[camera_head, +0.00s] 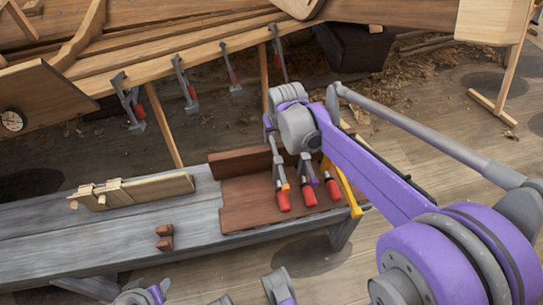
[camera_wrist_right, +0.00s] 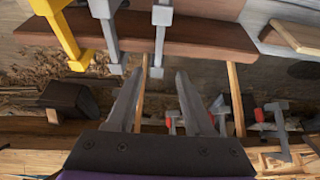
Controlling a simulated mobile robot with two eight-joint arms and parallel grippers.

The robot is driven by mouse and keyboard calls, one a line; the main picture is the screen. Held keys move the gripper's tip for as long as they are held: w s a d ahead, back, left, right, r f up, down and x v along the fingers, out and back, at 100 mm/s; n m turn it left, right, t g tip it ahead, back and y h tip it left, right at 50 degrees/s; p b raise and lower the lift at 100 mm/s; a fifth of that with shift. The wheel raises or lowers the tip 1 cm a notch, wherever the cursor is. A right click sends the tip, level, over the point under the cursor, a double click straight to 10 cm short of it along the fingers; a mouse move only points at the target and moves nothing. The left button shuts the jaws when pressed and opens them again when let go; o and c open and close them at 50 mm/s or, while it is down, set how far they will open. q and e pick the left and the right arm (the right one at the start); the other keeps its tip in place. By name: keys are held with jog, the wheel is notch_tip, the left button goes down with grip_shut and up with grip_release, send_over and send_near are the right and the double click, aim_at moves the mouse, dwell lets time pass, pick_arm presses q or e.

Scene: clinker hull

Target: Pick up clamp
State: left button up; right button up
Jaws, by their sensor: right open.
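Several bar clamps lie on the reddish-brown board on the bench, with red handles, such as the clamp (camera_head: 283,201) at the left of the group. Beside them is a yellow clamp (camera_head: 346,188), also in the right wrist view (camera_wrist_right: 62,30). Two grey clamps show there, one left of centre (camera_wrist_right: 107,32) and one at centre (camera_wrist_right: 161,38). My right gripper (camera_head: 271,128) is above the far side of the group, its fingers largely hidden by my arm. In the wrist view its open, empty fingers (camera_wrist_right: 158,78) reach toward the central grey clamp; contact is unclear.
A dark box (camera_head: 352,48) stands on the floor behind.

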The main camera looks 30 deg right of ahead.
jog(key=b, duration=0.2)
send_over(273, 144)
jog(key=s, duration=0.2)
jog(key=f, duration=0.5)
jog(key=shift+a, duration=0.3)
jog(key=b+x, duration=0.1)
jog(key=x, duration=0.4)
jog(key=shift+s+d+b, duration=0.1)
jog(key=shift+s+b, duration=0.05)
jog(key=shift+b, duration=0.15)
jog(key=shift+f, duration=0.3)
grip_shut()
dwell(0.6)
